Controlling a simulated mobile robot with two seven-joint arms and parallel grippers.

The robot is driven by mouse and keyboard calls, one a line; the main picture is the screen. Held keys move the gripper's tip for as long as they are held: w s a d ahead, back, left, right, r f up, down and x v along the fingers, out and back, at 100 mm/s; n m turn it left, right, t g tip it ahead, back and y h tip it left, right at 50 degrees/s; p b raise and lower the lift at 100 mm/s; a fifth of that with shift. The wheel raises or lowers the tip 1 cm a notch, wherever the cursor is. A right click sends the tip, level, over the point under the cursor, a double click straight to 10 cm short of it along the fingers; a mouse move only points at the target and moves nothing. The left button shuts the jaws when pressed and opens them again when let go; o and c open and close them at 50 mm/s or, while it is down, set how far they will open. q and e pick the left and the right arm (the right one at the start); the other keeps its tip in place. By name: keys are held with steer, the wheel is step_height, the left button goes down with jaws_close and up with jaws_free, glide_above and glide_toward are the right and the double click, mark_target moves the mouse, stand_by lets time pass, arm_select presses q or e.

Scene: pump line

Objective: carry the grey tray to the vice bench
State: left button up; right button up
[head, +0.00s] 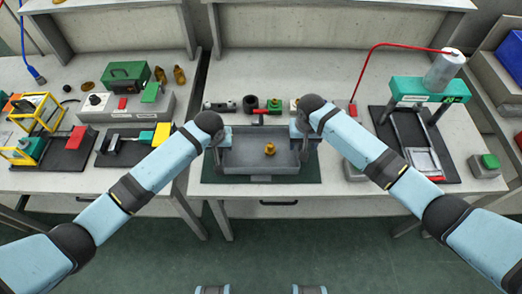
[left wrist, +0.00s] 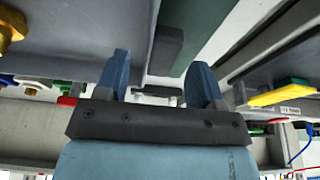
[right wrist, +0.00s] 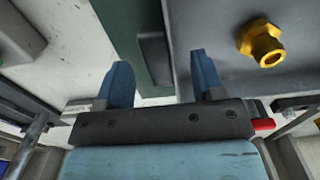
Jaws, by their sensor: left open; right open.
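The grey tray (head: 243,166) sits on a dark green mat (head: 310,174) on the middle bench, with a brass fitting (head: 270,149) inside it. My left gripper (head: 222,142) is at the tray's left end and my right gripper (head: 300,138) at its right end. In the left wrist view a dark handle (left wrist: 166,45) of the tray shows between the open blue fingers (left wrist: 160,80). In the right wrist view the other dark handle (right wrist: 153,55) shows between the open fingers (right wrist: 165,80). I cannot tell whether any finger touches a handle.
Small parts stand in a row behind the tray. A green-topped press-like stand (head: 420,90) is at the right. The left bench holds a green box (head: 124,75), a dark fixture with coloured blocks (head: 130,145) and a yellow frame (head: 38,112). Open floor (head: 260,240) lies in front.

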arm_select(q)
steer(key=shift+x, duration=1.15)
arm_select(e)
steer(key=shift+f, duration=1.15)
arm_select(q)
steer(key=shift+c, duration=0.4)
arm_select(e)
steer(key=shift+c, duration=0.4)
arm_select(q)
jaws_close()
arm_select(e)
jaws_close()
